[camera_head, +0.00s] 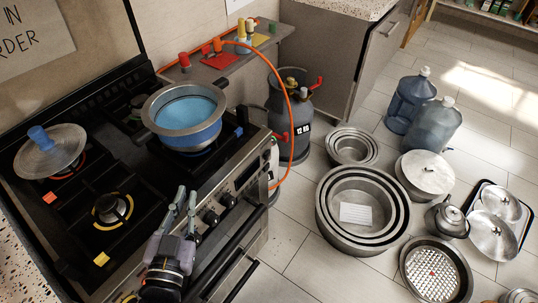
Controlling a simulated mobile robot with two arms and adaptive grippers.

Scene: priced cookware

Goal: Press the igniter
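The black gas stove (75,228) fills the left of the head view. Its front panel carries several dark knobs (211,217). I cannot make out for sure which part is the igniter. My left gripper (187,193) is over the stove's front edge, left of the knobs, with its fingers pointing toward the back of the stove. The two fingers show a narrow gap with nothing between them. Whether they touch the stove is unclear. My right gripper is not in view.
A pot with blue inside (186,112) stands on a back burner. A lid with a blue knob (50,150) lies on the left burner. An orange hose (287,95) runs to a grey gas cylinder (295,110). Nested pans (362,212) and water jugs (411,98) stand on the floor.

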